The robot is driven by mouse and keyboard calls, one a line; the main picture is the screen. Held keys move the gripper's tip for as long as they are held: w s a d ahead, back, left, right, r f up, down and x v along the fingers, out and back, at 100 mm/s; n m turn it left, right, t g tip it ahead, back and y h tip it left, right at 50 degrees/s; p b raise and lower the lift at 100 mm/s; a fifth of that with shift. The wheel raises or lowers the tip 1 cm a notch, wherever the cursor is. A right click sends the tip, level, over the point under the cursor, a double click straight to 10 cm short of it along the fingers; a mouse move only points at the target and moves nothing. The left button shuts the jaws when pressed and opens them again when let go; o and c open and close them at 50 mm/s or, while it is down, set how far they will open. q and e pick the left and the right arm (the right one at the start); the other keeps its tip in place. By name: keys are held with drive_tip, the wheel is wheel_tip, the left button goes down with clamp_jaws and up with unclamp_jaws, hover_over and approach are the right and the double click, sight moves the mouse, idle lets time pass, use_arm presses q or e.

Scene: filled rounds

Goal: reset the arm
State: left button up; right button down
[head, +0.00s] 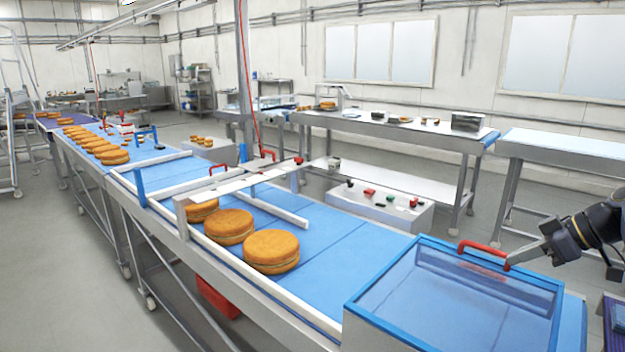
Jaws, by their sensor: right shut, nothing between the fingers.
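My right gripper (512,264) comes in from the right edge with its dark arm. Its fingers are shut and empty. The fingertips are close to the red handle (482,249) on the blue-framed clear lid (390,275) at the front right; whether they touch it I cannot tell. My left gripper is not in view.
A conveyor with a blue belt (345,236) runs from the back left to the front. Filled rounds (271,250) sit on it in a row by a white guide rail (262,296). Side tables (565,143) stand behind. Grey floor (60,270) is clear at left.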

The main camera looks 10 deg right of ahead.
drive_tip(key=s+a+f+m+g+h, duration=0.1)
drive_tip(key=s+a+m, duration=0.1)
drive_tip(key=s+a, duration=0.5)
drive_tip(key=s+a+m+h, duration=0.1)
drive_tip(key=s+a+m, duration=0.2)
drive_tip(key=a, duration=0.8)
drive_tip(key=s+a+f+m, duration=0.4)
drive_tip(key=s+a+f, duration=0.7)
drive_tip(key=s+f, duration=0.2)
drive_tip(key=shift+s+f+h, duration=0.3)
drive_tip(key=shift+s+f, duration=0.05)
drive_tip(key=shift+s, duration=0.9)
